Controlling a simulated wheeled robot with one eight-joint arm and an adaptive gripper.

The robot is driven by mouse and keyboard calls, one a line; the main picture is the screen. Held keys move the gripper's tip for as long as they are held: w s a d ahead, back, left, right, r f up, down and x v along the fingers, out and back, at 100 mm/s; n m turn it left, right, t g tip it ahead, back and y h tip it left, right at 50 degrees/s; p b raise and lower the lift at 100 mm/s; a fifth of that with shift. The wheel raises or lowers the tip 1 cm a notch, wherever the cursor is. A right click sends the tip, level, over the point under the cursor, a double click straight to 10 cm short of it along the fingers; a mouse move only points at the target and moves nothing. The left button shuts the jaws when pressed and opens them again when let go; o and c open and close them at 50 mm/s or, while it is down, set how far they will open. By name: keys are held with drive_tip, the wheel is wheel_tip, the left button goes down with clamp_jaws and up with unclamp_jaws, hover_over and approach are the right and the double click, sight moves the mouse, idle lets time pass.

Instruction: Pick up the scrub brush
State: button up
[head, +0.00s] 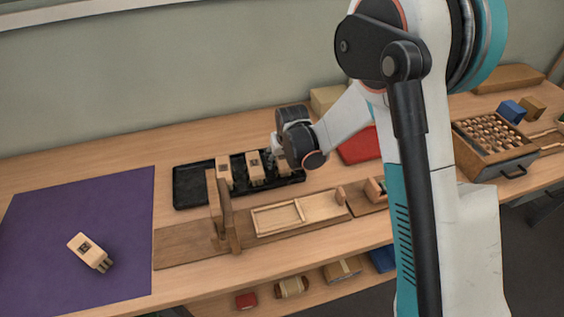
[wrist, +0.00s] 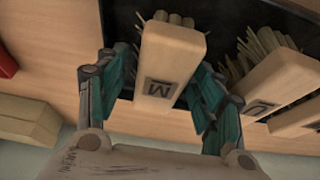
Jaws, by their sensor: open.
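A wooden brush block marked with a letter like M (wrist: 172,50) lies between the two teal fingers of my gripper (wrist: 160,78) in the wrist view. Its pale bristles show at the far end. The fingers are open, one on each side, with a visible gap on at least the left side. In the head view my gripper (head: 277,153) is over the right part of the black tray (head: 188,190) and hides much of this block. Similar brushes (head: 224,171) (head: 255,167) lie to its left in the tray. I cannot tell which one is the scrub brush.
Another brush (head: 89,251) lies on a purple mat (head: 125,205) at the left. A wooden stand (head: 220,210) and a shallow wooden frame (head: 285,216) are in front of the tray. A red item (head: 358,146) and a box of pegs (head: 495,140) are to the right.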

drive_tip(key=shift+f+b, duration=0.25)
drive_tip(key=shift+b, duration=0.1)
idle(0.3)
drive_tip(key=shift+c, duration=0.6)
drive_tip(key=c, duration=1.1)
